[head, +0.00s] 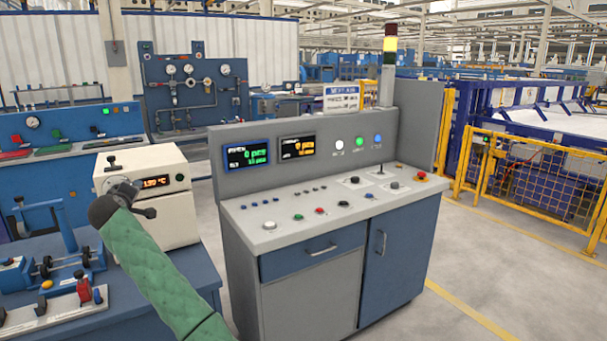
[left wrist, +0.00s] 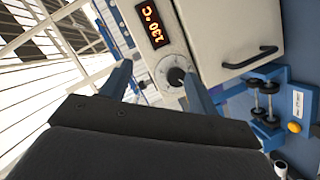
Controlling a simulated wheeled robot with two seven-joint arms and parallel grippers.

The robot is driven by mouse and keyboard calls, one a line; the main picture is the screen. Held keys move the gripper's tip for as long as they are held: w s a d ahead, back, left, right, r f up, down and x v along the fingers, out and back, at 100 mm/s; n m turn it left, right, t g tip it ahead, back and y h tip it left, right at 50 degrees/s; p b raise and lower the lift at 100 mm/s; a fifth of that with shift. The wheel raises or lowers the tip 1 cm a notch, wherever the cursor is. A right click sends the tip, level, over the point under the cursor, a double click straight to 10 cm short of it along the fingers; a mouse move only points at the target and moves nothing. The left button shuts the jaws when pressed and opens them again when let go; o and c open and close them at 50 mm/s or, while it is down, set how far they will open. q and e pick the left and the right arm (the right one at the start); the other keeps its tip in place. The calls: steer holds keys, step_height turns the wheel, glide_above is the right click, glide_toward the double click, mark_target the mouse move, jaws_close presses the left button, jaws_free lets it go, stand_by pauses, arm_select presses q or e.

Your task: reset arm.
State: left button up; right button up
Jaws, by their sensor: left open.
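My left arm, in a green sleeve, comes up from the bottom of the head view. Its dark left gripper (head: 126,191) appears in front of a white heating box (head: 148,232). In the left wrist view, the two blue-grey fingers of the left gripper (left wrist: 158,86) stand apart with nothing held between them. Behind them the box (left wrist: 225,40) shows tilted, with an orange 130 °C display (left wrist: 151,24) and a round dial (left wrist: 176,76). I cannot tell the gap between fingers and box. My right gripper is in neither view.
A grey-and-blue control console (head: 310,235) stands right of the arm. A blue bench (head: 185,275) carries the box and a roller device (head: 65,265). Yellow fencing (head: 530,180) stands at the right. The floor (head: 480,270) right of the console is clear.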

arm_select(q)
steer(key=s+d+r+m+h, duration=0.2)
steer(key=s+d+r+m, duration=0.15)
steer(key=d+r, duration=0.2)
steer(key=s+d+f+m+g+h, duration=0.2)
steer(key=s+d+f+m, duration=0.55)
steer(key=s+d, duration=0.4)
steer(key=s+d+f+m+g+h, duration=0.1)
steer(key=s+d+f+m+g, duration=0.1)
steer(key=s+d+f, duration=0.75)
steer(key=s+d+f+m+g+h, duration=0.15)
steer(key=s+d+f, duration=0.45)
steer(key=f, duration=0.6)
steer(key=s+d+f+m+g, duration=0.1)
steer(key=s+d+f+g, duration=0.1)
steer(key=s+f, duration=0.8)
steer(key=s+d+f+m+g, duration=0.1)
steer(key=s+f+g, duration=0.4)
steer(key=s+f, duration=0.6)
steer(key=s+d, duration=0.1)
steer(key=s, duration=0.7)
steer(key=shift+s+d+f, duration=0.2)
steer(key=shift+d, duration=0.05)
